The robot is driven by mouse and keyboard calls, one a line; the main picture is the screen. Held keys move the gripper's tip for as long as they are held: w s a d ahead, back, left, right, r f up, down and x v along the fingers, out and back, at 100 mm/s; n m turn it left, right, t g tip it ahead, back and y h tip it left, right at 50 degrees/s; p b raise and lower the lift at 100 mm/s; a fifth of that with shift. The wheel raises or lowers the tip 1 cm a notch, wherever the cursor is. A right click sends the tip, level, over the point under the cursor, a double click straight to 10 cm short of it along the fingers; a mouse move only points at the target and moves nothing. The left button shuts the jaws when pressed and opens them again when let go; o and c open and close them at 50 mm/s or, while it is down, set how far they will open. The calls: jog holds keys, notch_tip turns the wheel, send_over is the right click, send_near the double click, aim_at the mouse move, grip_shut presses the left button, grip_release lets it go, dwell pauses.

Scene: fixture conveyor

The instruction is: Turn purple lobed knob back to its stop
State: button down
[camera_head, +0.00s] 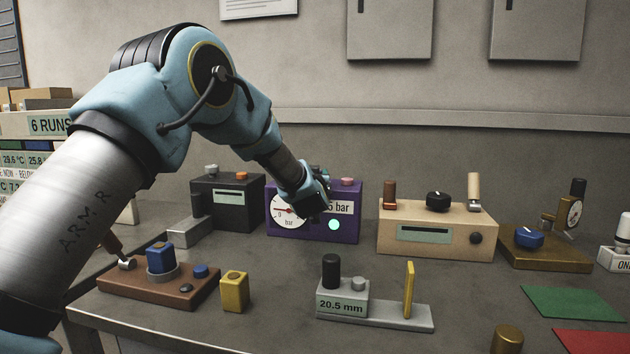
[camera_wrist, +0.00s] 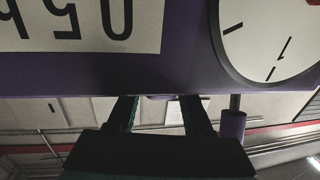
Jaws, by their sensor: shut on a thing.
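A purple box (camera_head: 345,229) with a round white gauge (camera_head: 288,216) and a "bar" label stands at the back of the bench. The box front and gauge (camera_wrist: 275,40) appear upside down in the wrist view. My gripper (camera_head: 318,196) is at the box's upper front, between the gauge and the label. In the wrist view, my gripper's two fingers (camera_wrist: 158,104) reach the box edge and are shut on the purple lobed knob (camera_wrist: 160,97). Only a thin purple sliver of it shows between them; its lobes and turn angle are hidden.
A purple cylinder on a stem (camera_wrist: 232,125) stands beside the fingers. A dark box (camera_head: 228,208) is left of the purple box and a beige box (camera_head: 437,228) is right of it. A grey 20.5 mm fixture (camera_head: 385,316) and a brown base (camera_head: 140,290) stand in front.

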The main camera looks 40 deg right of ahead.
jog(key=n+t+y+p, duration=0.2)
jog(key=y, duration=0.1)
jog(key=n+t+y+p, duration=0.1)
jog(key=shift+s+d+r+n+t, duration=0.15)
jog(key=shift+r+n+t, duration=0.1)
jog(key=shift+n+t, duration=0.05)
jog(key=shift+f+n+t+y+p, duration=0.1)
jog(key=shift+n+t+y+p, duration=0.55)
jog(key=shift+y, duration=0.7)
jog(key=shift+f+n+t+y+p, duration=0.1)
jog(key=shift+n+t+y+p, duration=0.25)
jog(key=shift+n+y+p, duration=0.65)
jog(key=shift+n+y, duration=0.25)
jog(key=shift+y, duration=0.4)
jog(key=shift+c, duration=1.5)
grip_release()
jog(key=s+a+b, duration=0.2)
jog(key=s+b, duration=0.1)
jog(key=s, duration=0.7)
jog(key=shift+s+a, duration=0.15)
jog(key=shift+a, duration=0.05)
